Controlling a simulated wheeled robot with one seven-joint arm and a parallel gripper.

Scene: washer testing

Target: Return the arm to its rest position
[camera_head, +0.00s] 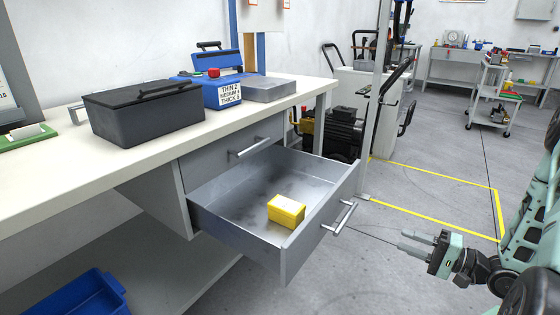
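My gripper (408,241) is at the lower right, over the grey floor, with its fingers pointing left. Its two fingers look parted, with nothing seen between them. It is to the right of the open drawer (237,239) and clear of the drawer's bar handle (340,218). My arm comes in from the right edge, mostly cut off by the frame.
A yellow box (286,210) lies in the pulled-out drawer. A closed drawer (228,153) is above it. The workbench (50,173) holds a black case (145,112) and a blue box (221,93). A blue bin (80,297) is below. Floor right of the drawer is open.

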